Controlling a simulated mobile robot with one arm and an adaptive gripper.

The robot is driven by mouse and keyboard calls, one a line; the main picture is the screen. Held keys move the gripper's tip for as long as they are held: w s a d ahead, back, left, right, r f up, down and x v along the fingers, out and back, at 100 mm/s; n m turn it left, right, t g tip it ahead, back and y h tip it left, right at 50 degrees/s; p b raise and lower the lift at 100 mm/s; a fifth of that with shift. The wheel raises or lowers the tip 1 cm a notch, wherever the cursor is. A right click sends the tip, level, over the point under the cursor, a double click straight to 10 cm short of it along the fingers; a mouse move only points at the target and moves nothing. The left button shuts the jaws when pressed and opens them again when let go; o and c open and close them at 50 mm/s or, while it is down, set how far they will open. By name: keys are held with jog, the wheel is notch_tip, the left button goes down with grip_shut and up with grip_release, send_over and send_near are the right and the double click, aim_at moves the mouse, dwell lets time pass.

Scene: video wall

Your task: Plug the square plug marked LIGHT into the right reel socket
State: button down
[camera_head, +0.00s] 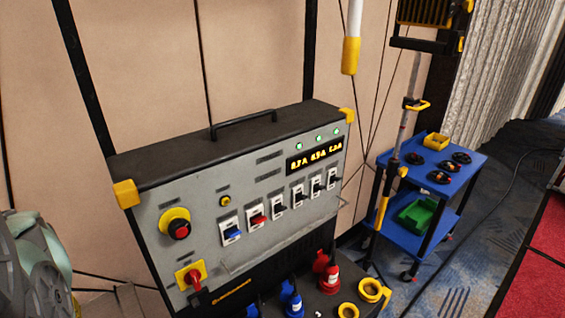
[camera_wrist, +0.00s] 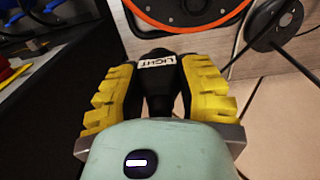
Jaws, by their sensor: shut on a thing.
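In the wrist view, my gripper (camera_wrist: 158,88) has its yellow ribbed fingers shut on the black plug (camera_wrist: 158,62), one on each side. A white label reading LIGHT is on the plug. The head view shows neither plug nor reel.
A grey power box (camera_head: 240,215) with switches and red and blue connectors fills the middle of the head view. A blue cart (camera_head: 465,158) with a green bin (camera_head: 418,214) stands at the right. Dark cables cross the wrist view's right side.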

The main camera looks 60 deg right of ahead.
jog(key=s+f, duration=0.3)
jog(key=s+a+f+b, duration=0.1)
jog(key=s+f, duration=0.4)
jog(key=f, duration=0.2)
jog(key=shift+s+a+b, duration=0.3)
jog(key=shift+s+b, duration=0.1)
jog(key=shift+f, duration=0.25)
jog(key=shift+s, duration=0.1)
dwell(0.6)
jog(key=shift+f+b, duration=1)
jog(key=shift+f, duration=0.05)
dwell(1.2)
jog(key=shift+c, duration=0.6)
grip_release()
jog(key=shift+r, duration=0.15)
